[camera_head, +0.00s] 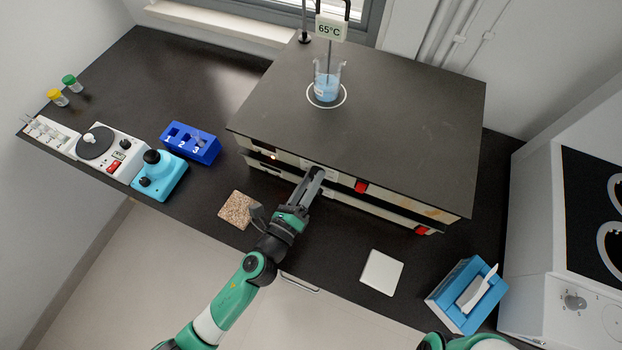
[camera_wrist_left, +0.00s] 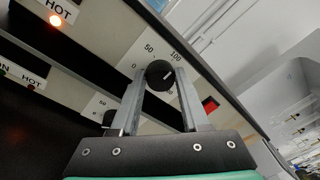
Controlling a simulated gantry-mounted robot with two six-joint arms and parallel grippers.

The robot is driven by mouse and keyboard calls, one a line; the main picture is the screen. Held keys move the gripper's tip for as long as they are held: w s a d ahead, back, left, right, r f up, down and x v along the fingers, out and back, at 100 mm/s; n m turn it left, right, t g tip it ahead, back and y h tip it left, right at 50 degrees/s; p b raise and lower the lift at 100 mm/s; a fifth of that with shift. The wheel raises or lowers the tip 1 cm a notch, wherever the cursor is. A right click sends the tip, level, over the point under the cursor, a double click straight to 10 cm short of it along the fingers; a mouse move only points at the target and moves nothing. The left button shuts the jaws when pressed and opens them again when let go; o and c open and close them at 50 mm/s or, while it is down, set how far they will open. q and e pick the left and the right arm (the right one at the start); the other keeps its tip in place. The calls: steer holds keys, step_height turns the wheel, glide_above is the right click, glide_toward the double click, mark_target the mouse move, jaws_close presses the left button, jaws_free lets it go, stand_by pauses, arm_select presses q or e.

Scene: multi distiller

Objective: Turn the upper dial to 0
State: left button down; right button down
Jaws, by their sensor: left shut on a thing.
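The upper dial (camera_wrist_left: 159,75) is a round black knob on the pale upper front panel, with 0, 50 and 100 printed around it. Its light pointer mark points roughly toward 100 in the left wrist view. My left gripper (camera_head: 316,174) reaches the front of the dark-topped distiller unit (camera_head: 400,110). In the left wrist view, the fingers of the left gripper (camera_wrist_left: 160,82) are shut on the upper dial, one on each side. In the head view the dial is hidden behind the gripper. A lower black knob (camera_wrist_left: 108,118) shows partly behind the left finger.
An orange light (camera_wrist_left: 56,20) glows by a HOT label. A red switch (camera_head: 361,186) sits right of the gripper. A beaker (camera_head: 327,80) of blue liquid stands on top. A granular tile (camera_head: 236,210) and white tile (camera_head: 382,272) lie in front; a blue box (camera_head: 466,296) stands at right.

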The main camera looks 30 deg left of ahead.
arm_select(q)
steer(key=shift+d+f+n+t+y+b, duration=0.15)
steer(key=shift+n+y+b, duration=0.3)
steer(key=shift+n+b, duration=3.15)
steer(key=shift+f+n+t+y+b, duration=0.1)
steer(key=shift+n+y+b, duration=0.4)
steer(key=shift+n+b, duration=3.1)
steer(key=shift+d+f+n+t+y+b, duration=0.3)
steer(key=shift+n+b, duration=1.35)
steer(key=shift+n, duration=3.85)
steer(key=shift+a+r, duration=0.2)
steer(key=shift+r, duration=0.05)
steer(key=shift+c, duration=2)
jaws_free()
